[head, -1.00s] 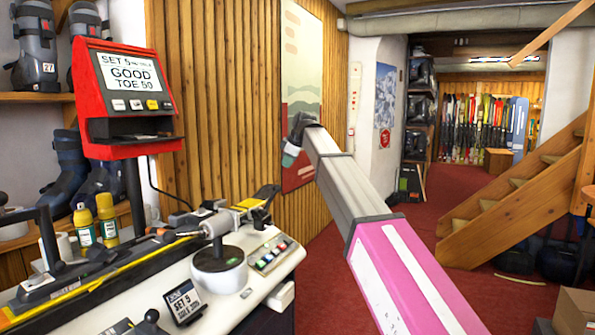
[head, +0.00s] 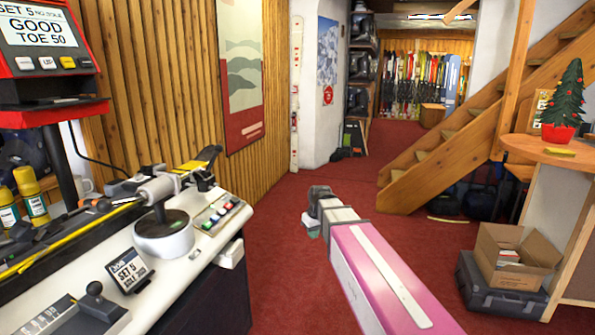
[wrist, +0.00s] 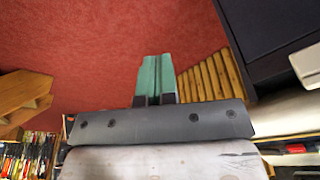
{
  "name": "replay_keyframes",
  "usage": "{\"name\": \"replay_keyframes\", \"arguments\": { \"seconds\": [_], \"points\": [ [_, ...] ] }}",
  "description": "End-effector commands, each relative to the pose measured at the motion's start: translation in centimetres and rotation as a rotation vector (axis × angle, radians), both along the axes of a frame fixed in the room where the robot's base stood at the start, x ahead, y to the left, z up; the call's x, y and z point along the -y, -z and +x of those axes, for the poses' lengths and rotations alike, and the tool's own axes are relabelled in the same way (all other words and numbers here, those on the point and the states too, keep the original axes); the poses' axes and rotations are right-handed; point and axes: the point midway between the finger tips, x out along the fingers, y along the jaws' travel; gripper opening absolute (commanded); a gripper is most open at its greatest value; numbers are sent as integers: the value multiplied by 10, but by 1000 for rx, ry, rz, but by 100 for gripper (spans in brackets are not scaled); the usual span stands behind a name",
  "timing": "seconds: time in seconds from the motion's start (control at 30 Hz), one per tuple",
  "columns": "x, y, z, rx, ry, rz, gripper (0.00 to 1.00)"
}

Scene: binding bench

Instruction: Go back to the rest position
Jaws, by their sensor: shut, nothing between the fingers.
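My gripper (wrist: 157,77) shows in the wrist view with its two green fingers side by side, shut and empty, over red carpet. In the head view my pink and grey arm reaches forward over the open floor.
The red display (head: 45,60) on the bench reads "GOOD TOE 50". A wooden staircase (head: 455,140) rises at the right. An open cardboard box (head: 510,283) sits on a dark case (head: 475,290) at the lower right. Red carpet (head: 290,195) is clear ahead.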

Motion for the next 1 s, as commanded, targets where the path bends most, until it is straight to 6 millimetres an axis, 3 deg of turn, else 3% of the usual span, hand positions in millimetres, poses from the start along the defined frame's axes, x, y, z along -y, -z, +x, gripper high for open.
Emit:
{"name": "replay_keyframes", "arguments": {
  "seconds": [0.03,0.2,0.4,0.5,0.67,1.0],
  "points": [
    [18,18,-22,-24,54,-5,0],
    [66,69,-75,-91,239,-25,0],
    [109,112,-135,-155,429,-49,0],
    [122,125,-155,-176,494,-58,0],
    [131,134,-169,-190,544,-65,0],
    [132,135,-169,-191,548,-64,0]
  ]
}}
